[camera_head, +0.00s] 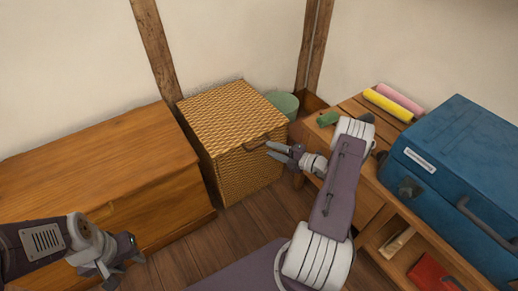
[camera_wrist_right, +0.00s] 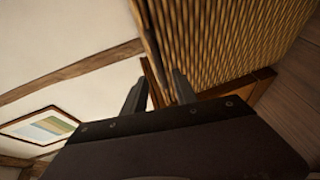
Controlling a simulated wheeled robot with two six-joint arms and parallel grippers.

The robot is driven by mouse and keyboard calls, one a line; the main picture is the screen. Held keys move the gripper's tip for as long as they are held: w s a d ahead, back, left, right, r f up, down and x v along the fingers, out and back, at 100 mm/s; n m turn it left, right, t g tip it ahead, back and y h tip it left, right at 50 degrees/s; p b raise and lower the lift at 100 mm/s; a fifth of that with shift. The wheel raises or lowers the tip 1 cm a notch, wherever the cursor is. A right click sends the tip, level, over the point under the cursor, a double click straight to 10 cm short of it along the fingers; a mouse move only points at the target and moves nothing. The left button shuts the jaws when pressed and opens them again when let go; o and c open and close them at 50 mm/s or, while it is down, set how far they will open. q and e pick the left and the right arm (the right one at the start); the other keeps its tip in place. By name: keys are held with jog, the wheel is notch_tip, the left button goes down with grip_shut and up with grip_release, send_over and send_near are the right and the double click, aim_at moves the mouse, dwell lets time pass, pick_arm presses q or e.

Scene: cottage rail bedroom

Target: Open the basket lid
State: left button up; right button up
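The woven wicker basket (camera_head: 232,125) stands in the corner, and its lid (camera_head: 228,108) lies flat and closed on top. A dark handle (camera_head: 258,146) is at its front edge. My right gripper (camera_head: 272,151) is at the handle's right end, with its fingers apart. In the right wrist view, the right gripper (camera_wrist_right: 158,92) shows two separated fingers against the basket weave (camera_wrist_right: 225,40), with a brown strip between and beside them. Whether they touch the handle is unclear. My left gripper (camera_head: 128,266) is low at the left, away from the basket, with its fingers apart.
A wooden chest (camera_head: 95,165) stands left of the basket. A green container (camera_head: 284,104) is behind it at the right. A wooden bench (camera_head: 352,110) on the right carries a blue case (camera_head: 460,150) and yellow (camera_head: 388,105) and pink rolls (camera_head: 401,99). Floor (camera_head: 245,228) is clear in front.

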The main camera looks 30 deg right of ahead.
aim_at(259, 146)
jog(key=b+x, duration=0.2)
jog(key=x, duration=0.4)
jog(key=shift+w+a+f+b, duration=0.15)
jog(key=shift+w+f+b, duration=0.1)
jog(key=shift+b, duration=0.15)
jog(key=shift+r, duration=0.15)
jog(key=shift+c, duration=0.3)
grip_shut()
dwell(0.5)
